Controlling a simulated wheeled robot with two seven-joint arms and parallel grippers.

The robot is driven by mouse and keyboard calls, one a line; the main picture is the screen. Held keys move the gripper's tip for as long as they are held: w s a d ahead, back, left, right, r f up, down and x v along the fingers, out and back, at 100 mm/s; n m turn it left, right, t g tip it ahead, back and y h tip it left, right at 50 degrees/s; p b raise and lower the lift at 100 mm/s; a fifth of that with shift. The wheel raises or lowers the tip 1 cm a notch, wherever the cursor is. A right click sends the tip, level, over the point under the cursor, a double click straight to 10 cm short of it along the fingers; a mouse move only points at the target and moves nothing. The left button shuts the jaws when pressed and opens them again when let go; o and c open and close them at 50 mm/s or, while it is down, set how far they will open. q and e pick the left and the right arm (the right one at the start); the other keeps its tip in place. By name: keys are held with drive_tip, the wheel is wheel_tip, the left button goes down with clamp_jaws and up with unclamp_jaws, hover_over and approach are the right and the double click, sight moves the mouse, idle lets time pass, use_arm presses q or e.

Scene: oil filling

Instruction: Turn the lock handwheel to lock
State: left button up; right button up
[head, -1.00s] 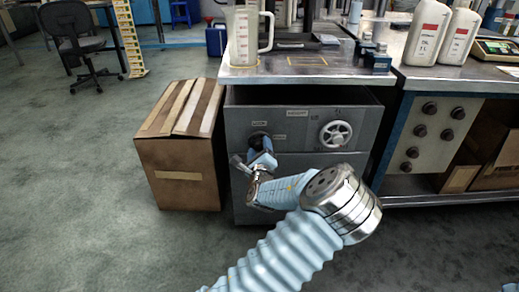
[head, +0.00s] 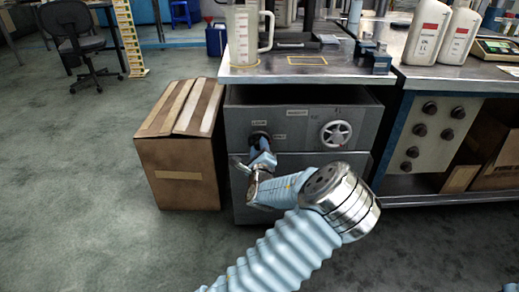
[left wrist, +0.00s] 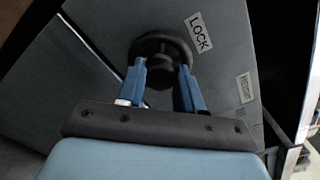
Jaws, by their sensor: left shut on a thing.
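A dark round handwheel (head: 257,137) sits on the upper left of the grey cabinet front (head: 300,175). In the left wrist view the black handwheel (left wrist: 160,42) is beside a white LOCK label (left wrist: 199,33). My left gripper (head: 262,147) faces the cabinet at this wheel. In the left wrist view the blue fingers of my left gripper (left wrist: 163,72) are on either side of the wheel's near part and hold it. The fingers and wrist hide part of the wheel. My right gripper is not in view.
A pale spoked handwheel (head: 335,133) is to the right on the same cabinet. A cardboard box (head: 178,180) stands close to the cabinet's left. A measuring jug (head: 243,38) stands on the bench top (head: 290,74).

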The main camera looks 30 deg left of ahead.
use_arm(q)
drive_tip(key=shift+f+n+b, duration=0.2)
drive_tip(key=shift+n+b, duration=2.7)
drive_tip(key=shift+n, duration=5.6)
drive_tip(key=o, duration=1)
drive_tip(key=shift+r, duration=0.1)
drive_tip(key=shift+o, duration=0.2)
drive_tip(key=p+v, duration=0.1)
drive_tip(key=v, duration=1.2)
drive_tip(key=shift+s, duration=0.4)
drive_tip(key=shift+d+r, duration=0.1)
drive_tip(key=shift+d, duration=0.05)
